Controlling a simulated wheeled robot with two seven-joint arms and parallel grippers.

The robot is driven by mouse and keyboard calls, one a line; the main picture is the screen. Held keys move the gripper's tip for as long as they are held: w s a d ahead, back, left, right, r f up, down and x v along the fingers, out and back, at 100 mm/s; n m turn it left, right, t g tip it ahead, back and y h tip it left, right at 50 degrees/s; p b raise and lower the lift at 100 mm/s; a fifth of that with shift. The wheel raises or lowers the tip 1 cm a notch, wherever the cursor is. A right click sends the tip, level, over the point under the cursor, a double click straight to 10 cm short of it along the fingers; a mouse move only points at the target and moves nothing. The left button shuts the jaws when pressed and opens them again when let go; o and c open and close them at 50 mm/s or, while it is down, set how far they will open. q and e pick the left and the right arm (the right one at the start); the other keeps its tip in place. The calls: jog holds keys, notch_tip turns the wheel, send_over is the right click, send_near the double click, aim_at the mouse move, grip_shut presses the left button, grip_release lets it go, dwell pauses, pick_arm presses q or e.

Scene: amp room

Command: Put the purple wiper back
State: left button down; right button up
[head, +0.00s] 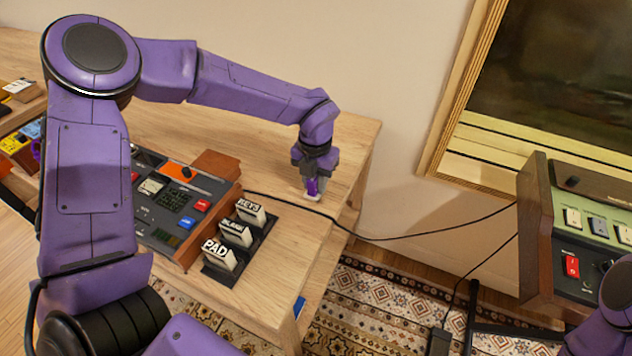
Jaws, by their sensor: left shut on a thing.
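My left gripper (312,178) points down over the right end of the wooden table, past the control unit. It is shut on the purple wiper (313,188), whose purple handle shows between the fingers. A pale, flat part shows under the handle, at or just above the table top; I cannot tell if it touches. Part of my right arm shows at the lower right edge, but its gripper is out of view.
A control unit (165,215) with coloured buttons stands on the wooden table (262,135). A black rack (240,250) holds labelled blocks, among them KEYS and PAD. Black cables (400,238) run from the table to a wooden-sided unit (535,240) at right. Bare table surrounds the wiper.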

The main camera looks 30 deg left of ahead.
pick_arm(q)
jog(key=shift+f, duration=0.2)
jog(key=c, duration=0.9)
grip_release()
jog(key=shift+f, duration=0.15)
notch_tip(320, 180, up, 12)
jog(key=shift+r+p, duration=0.25)
jog(key=shift+p, duration=0.1)
